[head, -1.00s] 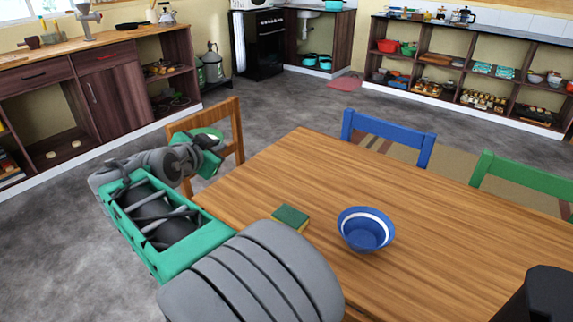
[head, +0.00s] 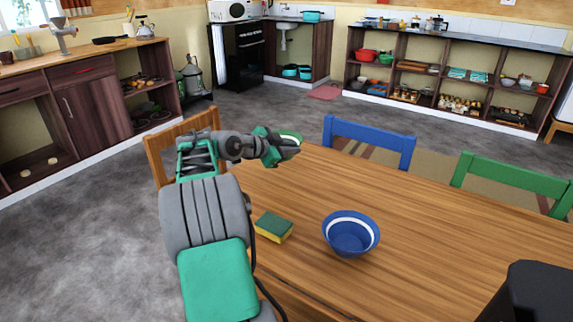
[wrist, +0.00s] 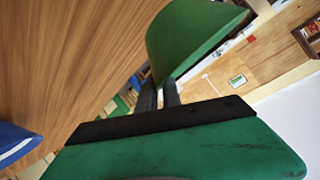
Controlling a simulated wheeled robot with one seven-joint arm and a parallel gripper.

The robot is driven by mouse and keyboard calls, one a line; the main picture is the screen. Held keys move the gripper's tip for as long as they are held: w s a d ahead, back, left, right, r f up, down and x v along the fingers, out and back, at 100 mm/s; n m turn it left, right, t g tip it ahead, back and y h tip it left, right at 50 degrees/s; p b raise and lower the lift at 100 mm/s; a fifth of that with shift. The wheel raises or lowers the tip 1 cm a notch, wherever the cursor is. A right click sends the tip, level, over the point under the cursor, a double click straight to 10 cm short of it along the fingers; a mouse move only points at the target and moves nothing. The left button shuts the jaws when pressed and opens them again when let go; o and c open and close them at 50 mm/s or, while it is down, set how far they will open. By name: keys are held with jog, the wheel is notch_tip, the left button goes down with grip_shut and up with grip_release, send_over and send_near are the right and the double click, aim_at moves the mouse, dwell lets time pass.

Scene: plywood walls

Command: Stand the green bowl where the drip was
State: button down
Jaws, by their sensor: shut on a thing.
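The green bowl (wrist: 195,32) is held in my gripper (wrist: 160,92), with its wall between the dark fingers in the wrist view. In the head view my gripper (head: 284,149) is above the far left part of the wooden table (head: 440,225), and a little of the bowl (head: 291,136) shows at its tip. The bowl appears tilted in the wrist view and clear of the tabletop. No drip shows on the table.
A blue bowl with a white band (head: 351,233) stands on the table. A green-and-yellow sponge (head: 274,226) lies left of it. A blue chair (head: 369,143), a green chair (head: 515,185) and a wooden chair (head: 180,140) surround the table.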

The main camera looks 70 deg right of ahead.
jog(key=f, duration=0.2)
jog(key=w+d+f, duration=0.1)
jog(key=f, duration=0.1)
jog(key=w+d+f+b, duration=0.1)
jog(key=f, duration=0.1)
jog(key=shift+w+d+f, duration=0.15)
jog(key=shift+d+f, duration=0.05)
jog(key=shift+f, duration=0.45)
jog(key=c, duration=1.5)
grip_release()
jog(key=shift+r, duration=0.1)
